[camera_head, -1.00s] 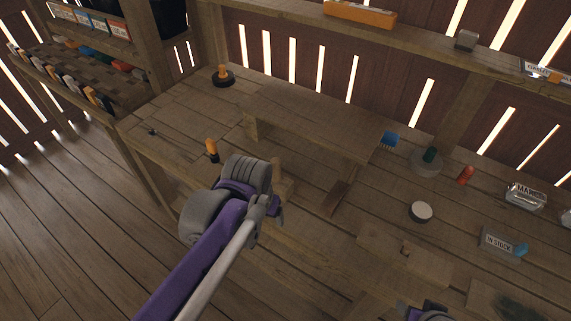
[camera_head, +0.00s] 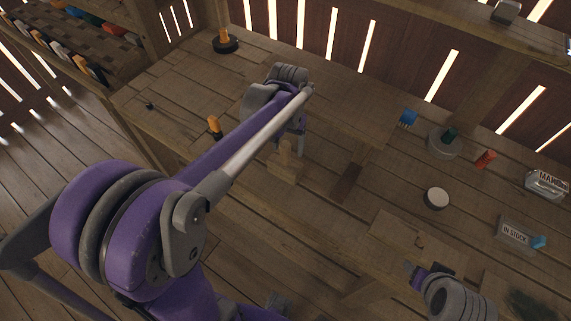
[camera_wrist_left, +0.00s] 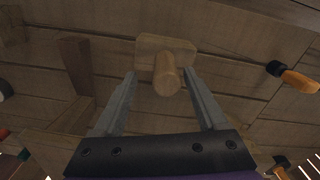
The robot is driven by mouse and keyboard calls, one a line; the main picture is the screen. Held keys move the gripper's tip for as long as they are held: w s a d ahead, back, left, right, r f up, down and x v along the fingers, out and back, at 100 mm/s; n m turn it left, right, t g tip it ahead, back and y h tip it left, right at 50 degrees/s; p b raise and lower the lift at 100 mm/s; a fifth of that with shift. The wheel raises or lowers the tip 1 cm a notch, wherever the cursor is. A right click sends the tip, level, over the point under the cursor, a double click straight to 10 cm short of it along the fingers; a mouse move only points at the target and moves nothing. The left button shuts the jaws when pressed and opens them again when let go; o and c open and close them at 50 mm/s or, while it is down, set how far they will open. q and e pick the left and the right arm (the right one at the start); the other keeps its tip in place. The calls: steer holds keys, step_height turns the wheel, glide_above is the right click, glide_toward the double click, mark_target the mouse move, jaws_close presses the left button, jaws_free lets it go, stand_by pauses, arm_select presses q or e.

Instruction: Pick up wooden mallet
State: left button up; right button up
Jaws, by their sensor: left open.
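The wooden mallet (camera_head: 283,164) rests on the workbench with its head down and its handle upright. In the left wrist view the mallet's head (camera_wrist_left: 150,44) lies beyond the fingertips and its round handle end points toward the camera. My left gripper (camera_head: 296,147) is open above the mallet. In the left wrist view its fingers (camera_wrist_left: 160,73) lie on either side of the handle, with a gap to each side. I cannot tell how far the handle reaches between them. My right gripper (camera_head: 412,269) is at the lower right, its jaws too small to read.
An orange-handled tool (camera_head: 214,126) is on the bench left of the mallet; it also shows in the wrist view (camera_wrist_left: 298,81). A round white-topped tin (camera_head: 437,197), a blue brush (camera_head: 408,118) and a red item (camera_head: 485,158) are to the right.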

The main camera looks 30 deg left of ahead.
mark_target(285, 156)
arm_select(q)
steer(key=shift+a+f, duration=0.2)
steer(key=shift+f, duration=1.2)
steer(key=shift+a+f, duration=0.2)
steer(key=shift+f, duration=1.15)
jaws_close()
